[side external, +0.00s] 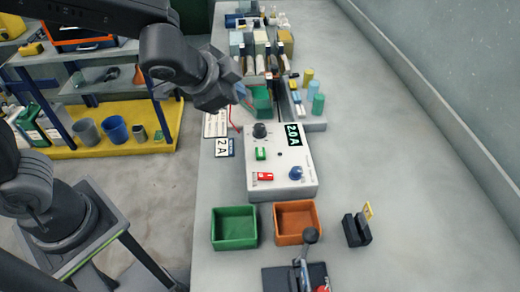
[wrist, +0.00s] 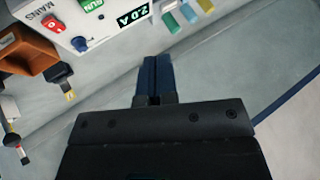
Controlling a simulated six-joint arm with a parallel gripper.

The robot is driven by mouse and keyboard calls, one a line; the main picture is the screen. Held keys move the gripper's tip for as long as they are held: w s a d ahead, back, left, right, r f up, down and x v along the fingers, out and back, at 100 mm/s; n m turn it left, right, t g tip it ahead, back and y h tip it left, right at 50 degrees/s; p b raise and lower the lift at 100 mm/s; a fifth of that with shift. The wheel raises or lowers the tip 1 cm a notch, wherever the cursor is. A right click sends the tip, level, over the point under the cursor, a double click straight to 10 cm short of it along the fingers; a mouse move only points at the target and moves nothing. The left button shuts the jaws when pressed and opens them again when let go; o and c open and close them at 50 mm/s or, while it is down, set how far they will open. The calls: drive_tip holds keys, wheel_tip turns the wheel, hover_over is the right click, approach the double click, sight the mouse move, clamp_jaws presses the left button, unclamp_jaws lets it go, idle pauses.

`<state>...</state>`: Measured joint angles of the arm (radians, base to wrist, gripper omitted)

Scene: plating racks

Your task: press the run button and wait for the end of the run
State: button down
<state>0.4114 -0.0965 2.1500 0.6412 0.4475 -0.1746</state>
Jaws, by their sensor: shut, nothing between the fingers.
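The white control box (side external: 278,185) stands on the bench. Its green run button (side external: 261,153) is on the left of the panel, between a black knob (side external: 260,130) and a red mains switch (side external: 265,176). A blue knob (side external: 296,173) is at right. The display (side external: 293,134) is lit and reads 2.0 A; it also shows in the wrist view (wrist: 133,17). There the button, marked RUN (wrist: 92,4), is cut by the top edge. My gripper (side external: 243,99) is above and behind the box's left far corner, apart from the button. Its fingers (wrist: 153,62) are closed together and empty.
Green (side external: 234,243) and orange (side external: 297,238) trays sit in front of the box. A black stand (side external: 356,231) and a lever device (side external: 301,274) are nearby. Coloured cylinders (side external: 318,104) stand behind right. A 2 A card (side external: 223,147) lies left. The bench's right side is clear.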

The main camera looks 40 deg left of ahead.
sight(261, 154)
drive_tip(key=d, duration=0.1)
drive_tip(key=w+d+f+m+h, duration=0.1)
drive_tip(key=d, duration=0.1)
drive_tip(key=w+d+f+m, duration=0.1)
drive_tip(key=d, duration=0.1)
drive_tip(key=shift+f, duration=0.1)
drive_tip(key=shift+f, duration=4.4)
drive_tip(key=shift+f, duration=0.4)
drive_tip(key=shift+f, duration=0.55)
drive_tip(key=shift+r, duration=1)
